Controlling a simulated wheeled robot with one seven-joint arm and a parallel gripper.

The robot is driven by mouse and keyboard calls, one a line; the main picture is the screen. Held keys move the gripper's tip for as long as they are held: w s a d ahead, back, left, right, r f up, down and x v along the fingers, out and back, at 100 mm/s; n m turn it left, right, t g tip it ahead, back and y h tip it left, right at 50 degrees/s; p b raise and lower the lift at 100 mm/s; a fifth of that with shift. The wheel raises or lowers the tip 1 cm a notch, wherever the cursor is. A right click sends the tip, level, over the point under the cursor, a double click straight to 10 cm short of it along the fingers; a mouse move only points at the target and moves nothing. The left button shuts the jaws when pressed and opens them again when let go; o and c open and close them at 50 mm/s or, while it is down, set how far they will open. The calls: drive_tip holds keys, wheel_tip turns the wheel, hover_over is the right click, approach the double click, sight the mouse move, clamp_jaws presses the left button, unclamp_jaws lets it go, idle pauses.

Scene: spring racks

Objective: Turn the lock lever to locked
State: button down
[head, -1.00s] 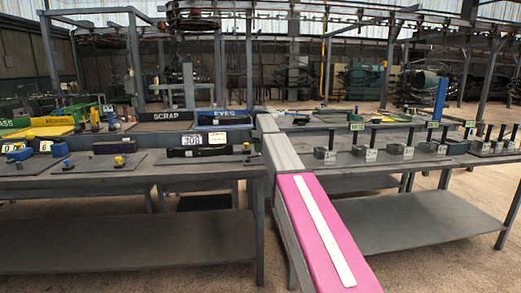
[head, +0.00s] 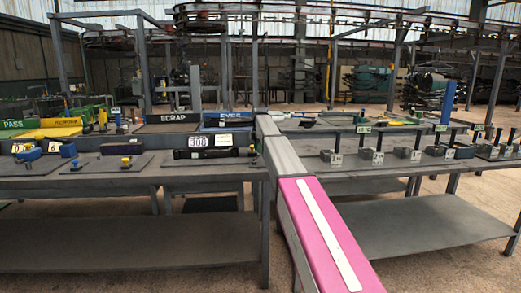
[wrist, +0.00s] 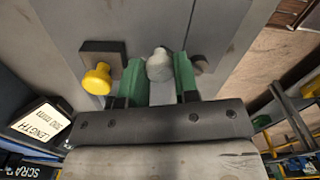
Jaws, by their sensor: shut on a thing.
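In the wrist view my gripper (wrist: 159,82) has two green fingers, one on each side of a rounded grey knob (wrist: 159,65). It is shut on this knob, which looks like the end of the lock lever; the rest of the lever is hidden. A yellow knob (wrist: 97,79) on a dark square block stands just left of the fingers, apart from them. A display reading LENGTH (wrist: 41,122) lies further left. In the head view a black device (head: 206,153) with a 308 display (head: 198,142) sits on the left table. My gripper cannot be made out there.
SCRAP (head: 166,118) and PASS (head: 15,124) bins stand behind. The right table (head: 400,167) holds several blocks with upright black posts (head: 375,154).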

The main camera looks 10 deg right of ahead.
drive_tip(key=shift+a, duration=0.1)
idle(0.4)
drive_tip(key=c, duration=0.8)
unclamp_jaws()
drive_tip(key=shift+c, duration=0.2)
wheel_tip(320, 180, up, 11)
drive_tip(key=shift+f, duration=0.1)
